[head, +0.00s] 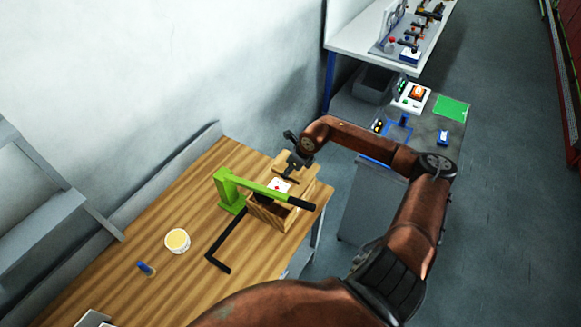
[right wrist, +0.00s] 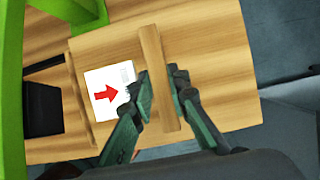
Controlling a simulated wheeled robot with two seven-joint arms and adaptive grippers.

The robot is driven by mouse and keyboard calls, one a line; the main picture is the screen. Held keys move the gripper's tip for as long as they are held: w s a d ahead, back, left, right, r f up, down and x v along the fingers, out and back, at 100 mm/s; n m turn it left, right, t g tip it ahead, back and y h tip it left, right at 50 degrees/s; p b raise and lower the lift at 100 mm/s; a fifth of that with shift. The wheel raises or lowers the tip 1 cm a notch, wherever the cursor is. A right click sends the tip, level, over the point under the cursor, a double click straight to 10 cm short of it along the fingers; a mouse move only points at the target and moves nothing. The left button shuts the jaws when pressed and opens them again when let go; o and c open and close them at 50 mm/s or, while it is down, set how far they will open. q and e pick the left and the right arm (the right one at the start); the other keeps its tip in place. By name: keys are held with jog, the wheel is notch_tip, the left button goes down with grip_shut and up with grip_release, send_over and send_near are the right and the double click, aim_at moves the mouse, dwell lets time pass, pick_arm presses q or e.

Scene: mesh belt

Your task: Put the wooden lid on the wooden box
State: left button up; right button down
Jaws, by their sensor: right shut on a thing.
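The wooden lid (right wrist: 222,62) is a light wood plate with a raised handle bar (right wrist: 152,48). A white label with a red arrow (right wrist: 106,93) shows beside the bar. My right gripper (right wrist: 161,92) is shut on the bar, one finger on each side; in the head view the gripper (head: 293,164) is at the box's far end. The wooden box (head: 268,214) stands at the table's right end. The lid covers part of it; a dark opening shows beside the lid. Whether the lid touches the rim cannot be told. My left gripper is not in view.
A green clamp (head: 230,190) with a black handle (head: 301,204) reaches across the box's near side. A black angled bar (head: 219,246), a cream-topped tub (head: 177,241) and a blue item (head: 146,268) are on the wooden table (head: 205,200). A grey bench stands beyond.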

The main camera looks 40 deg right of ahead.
aim_at(282, 182)
jog(key=shift+s+a+p, duration=0.3)
jog(key=shift+a+p, duration=0.1)
jog(key=shift+a, duration=0.55)
jog(key=shift+s+a+p, duration=0.25)
jog(key=shift+a+p, duration=0.15)
jog(key=shift+a, duration=0.5)
jog(key=shift+d+f+b, duration=0.1)
jog(key=shift+f+b, duration=0.55)
jog(key=shift+b, duration=0.1)
jog(key=shift+f+b, duration=0.4)
jog(key=shift+b, duration=0.05)
jog(key=c, duration=1.8)
grip_release()
jog(key=shift+o, duration=0.2)
jog(key=v, duration=1.2)
